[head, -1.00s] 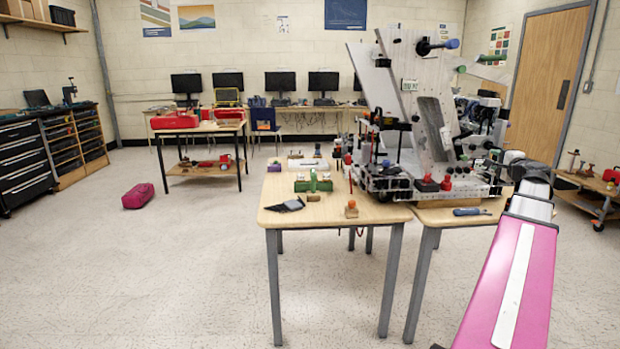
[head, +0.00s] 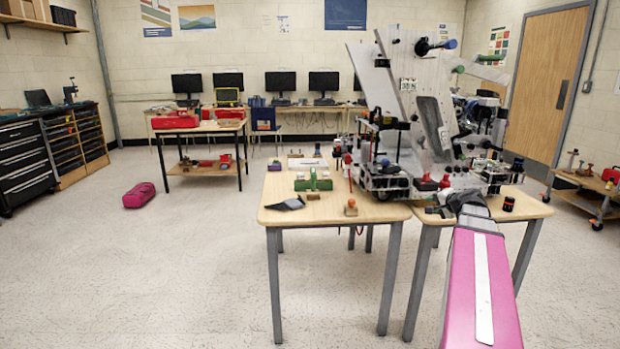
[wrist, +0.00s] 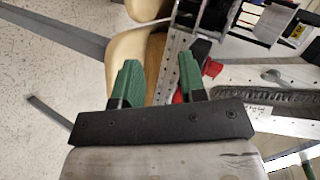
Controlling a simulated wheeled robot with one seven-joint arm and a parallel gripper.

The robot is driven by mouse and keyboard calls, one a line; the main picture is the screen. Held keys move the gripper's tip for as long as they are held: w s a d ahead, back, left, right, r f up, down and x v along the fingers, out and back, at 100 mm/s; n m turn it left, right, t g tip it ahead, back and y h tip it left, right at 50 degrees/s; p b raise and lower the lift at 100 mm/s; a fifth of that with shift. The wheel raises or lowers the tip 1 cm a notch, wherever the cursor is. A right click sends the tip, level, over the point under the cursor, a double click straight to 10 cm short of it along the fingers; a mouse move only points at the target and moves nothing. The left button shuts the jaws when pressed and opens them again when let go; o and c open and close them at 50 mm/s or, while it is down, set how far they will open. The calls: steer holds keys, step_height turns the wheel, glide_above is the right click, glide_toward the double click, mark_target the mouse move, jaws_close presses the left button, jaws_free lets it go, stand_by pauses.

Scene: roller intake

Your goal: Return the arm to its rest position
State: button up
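My arm (head: 482,290), with its pink link, reaches in from the lower right of the head view. My gripper (head: 438,209) is at its far end, low in front of the machine and over the near right table, partly lost against dark parts. In the wrist view the two green fingers of my gripper (wrist: 158,66) stand apart with nothing held between them. The metal machine (head: 415,110), with tilted plates and wheels, stands on the tables just beyond my gripper. Its frame and red parts (wrist: 205,70) show close by in the wrist view.
The left wooden table (head: 335,211) bears a green block (head: 314,181), a dark wedge (head: 287,203) and a small orange-topped piece (head: 350,207). A black cylinder (head: 508,203) stands right of my wrist.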

steer(key=s+a+f+n+g, duration=0.3)
steer(key=s+a+f+g, duration=0.1)
steer(key=a+f, duration=0.5)
steer(key=s+a+f+n+g, duration=0.3)
steer(key=s+a+f, duration=0.1)
steer(key=a+f, duration=0.45)
steer(key=s+a+f+n+g+h, duration=0.4)
steer(key=s+a+f, duration=0.4)
steer(key=s, duration=0.4)
steer(key=shift+a+f+n+g+h, duration=0.3)
steer(key=shift+f+n+g, duration=0.15)
steer(key=shift+f, duration=0.35)
